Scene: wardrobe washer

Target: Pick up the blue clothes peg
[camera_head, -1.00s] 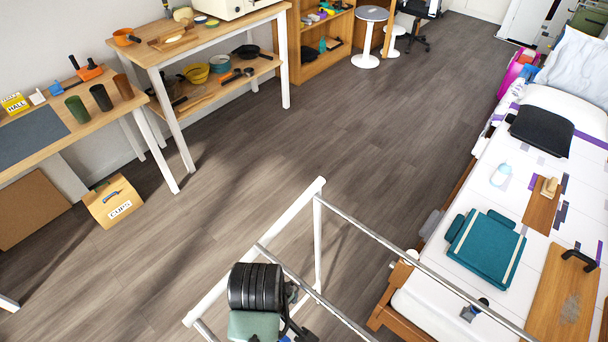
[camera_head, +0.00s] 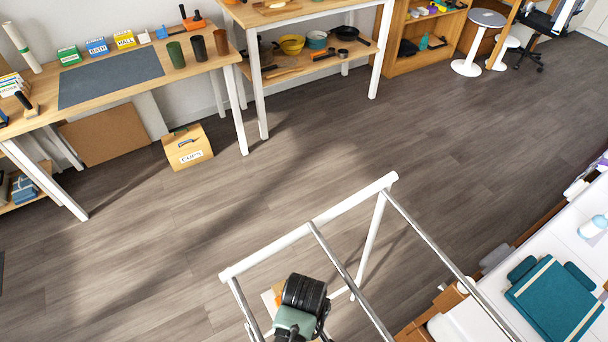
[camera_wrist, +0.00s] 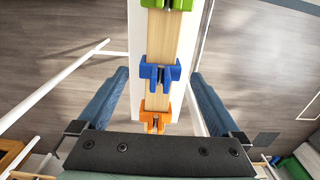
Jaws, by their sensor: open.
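In the wrist view, the blue clothes peg (camera_wrist: 163,74) sits on a wooden strip (camera_wrist: 157,98) backed by a white board. A green peg (camera_wrist: 166,4) is above it and an orange peg (camera_wrist: 155,119) below it on the same strip. My gripper (camera_wrist: 159,73) is open, with one finger on each side of the strip in the picture. The blue peg shows between the fingertips, and no finger visibly touches it. The depth gap cannot be told. In the head view, my dark wrist hides the pegs.
A white frame with metal rails (camera_head: 310,228) stands around my arm. A table (camera_head: 205,62) and a cardboard box (camera_head: 187,147) are at the upper left. The middle floor is clear.

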